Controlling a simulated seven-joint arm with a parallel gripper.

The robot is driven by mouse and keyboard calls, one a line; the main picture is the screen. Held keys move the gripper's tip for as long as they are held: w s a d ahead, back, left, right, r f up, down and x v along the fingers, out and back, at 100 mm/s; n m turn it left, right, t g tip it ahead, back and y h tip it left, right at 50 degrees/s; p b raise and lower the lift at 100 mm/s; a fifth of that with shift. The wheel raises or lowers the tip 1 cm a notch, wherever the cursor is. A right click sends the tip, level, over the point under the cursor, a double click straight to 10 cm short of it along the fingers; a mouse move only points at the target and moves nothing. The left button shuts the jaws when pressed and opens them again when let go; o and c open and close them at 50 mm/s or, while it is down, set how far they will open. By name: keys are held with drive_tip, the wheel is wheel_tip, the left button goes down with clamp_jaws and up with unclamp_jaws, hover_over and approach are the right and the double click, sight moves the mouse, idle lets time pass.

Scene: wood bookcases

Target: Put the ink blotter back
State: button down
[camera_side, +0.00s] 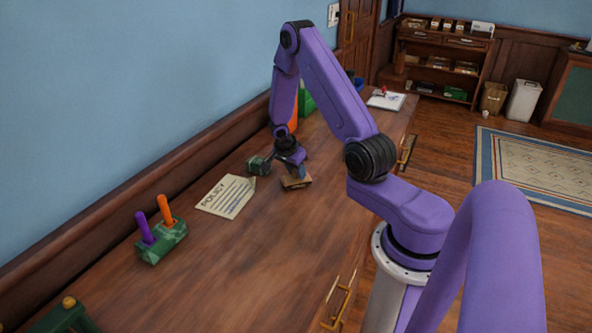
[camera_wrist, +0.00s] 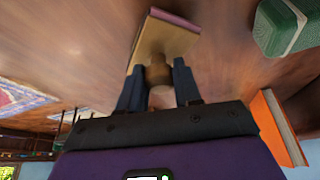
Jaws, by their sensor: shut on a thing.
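The ink blotter (camera_side: 297,182) is a small tan wooden block with a round knob, seen beside the policy sheet on the desk in the side view. In the wrist view the blotter (camera_wrist: 168,38) shows a pinkish edge at its far end. My gripper (camera_wrist: 160,82) is shut on its knob, one dark finger on each side. In the side view my gripper (camera_side: 292,164) points down over the desk. I cannot tell whether the blotter touches the desktop. A green marbled block (camera_side: 258,166) stands just left of my gripper; a green marbled piece (camera_wrist: 288,26) also shows in the wrist view.
A policy sheet (camera_side: 228,197) lies flat on the desk (camera_side: 235,285). A green marbled holder (camera_side: 162,242) with a purple and an orange pen stands nearer the camera. A green item with a yellow knob (camera_side: 69,302) is at bottom left. An orange book (camera_wrist: 278,128) stands close by.

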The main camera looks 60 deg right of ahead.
drive_tip(key=c, duration=0.8)
unclamp_jaws()
